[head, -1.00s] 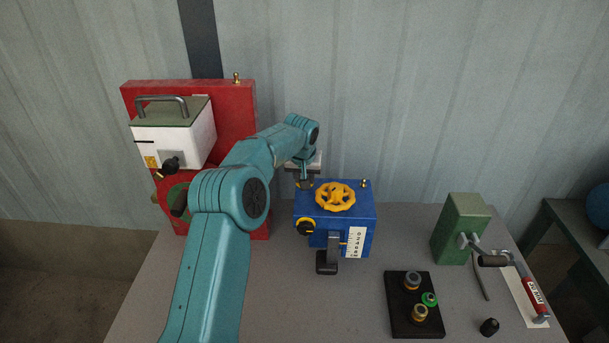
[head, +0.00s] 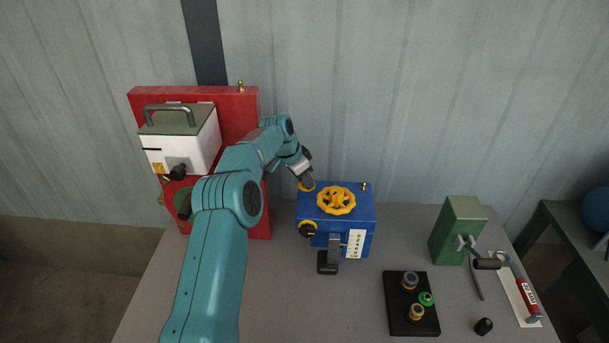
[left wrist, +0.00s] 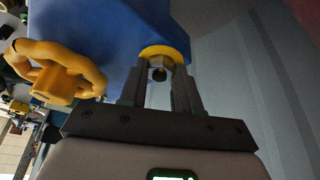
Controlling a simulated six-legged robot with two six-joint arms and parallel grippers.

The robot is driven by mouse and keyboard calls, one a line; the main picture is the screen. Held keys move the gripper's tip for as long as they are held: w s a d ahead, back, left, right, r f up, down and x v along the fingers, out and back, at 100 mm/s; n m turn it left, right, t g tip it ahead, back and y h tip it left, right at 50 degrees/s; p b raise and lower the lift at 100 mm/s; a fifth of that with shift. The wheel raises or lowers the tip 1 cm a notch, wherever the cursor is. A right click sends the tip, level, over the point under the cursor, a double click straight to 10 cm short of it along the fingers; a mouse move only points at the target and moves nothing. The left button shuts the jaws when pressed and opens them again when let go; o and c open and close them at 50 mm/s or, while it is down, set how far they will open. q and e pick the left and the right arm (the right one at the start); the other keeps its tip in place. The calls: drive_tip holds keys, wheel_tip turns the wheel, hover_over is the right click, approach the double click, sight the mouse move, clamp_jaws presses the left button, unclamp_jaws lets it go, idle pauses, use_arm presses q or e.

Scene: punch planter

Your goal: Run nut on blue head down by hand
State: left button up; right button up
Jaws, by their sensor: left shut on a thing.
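The blue head (head: 352,236) is a blue box on the table with a yellow handwheel (head: 336,200) on top. My left gripper (head: 307,186) reaches down at a tilt to its back left corner, where a yellow ring (head: 299,187) partly shows. In the left wrist view, the blue head (left wrist: 105,25) carries a yellow ring (left wrist: 172,50) with a brass-coloured nut (left wrist: 161,63) and a dark stud end at its middle. My left gripper's fingers (left wrist: 160,82) are shut on the nut, one on each side. The fingers hide the nut in the head view. My right gripper is out of view.
A red panel (head: 240,110) with a white box (head: 190,150) stands at the left. A black tray (head: 396,318) with several ringed parts lies at the front right. A green block (head: 456,230) and a red-handled tool (head: 527,292) are farther right.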

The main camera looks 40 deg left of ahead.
use_arm(q)
drive_tip(key=shift+w+m+h, duration=0.1)
drive_tip(key=shift+m+h, duration=0.3)
drive_tip(key=shift+m, duration=0.8)
drive_tip(key=shift+m, duration=0.4)
drive_tip(key=o, duration=1.1)
drive_tip(key=shift+c, duration=0.2)
drive_tip(key=shift+a, duration=0.1)
drive_tip(key=shift+n, duration=0.3)
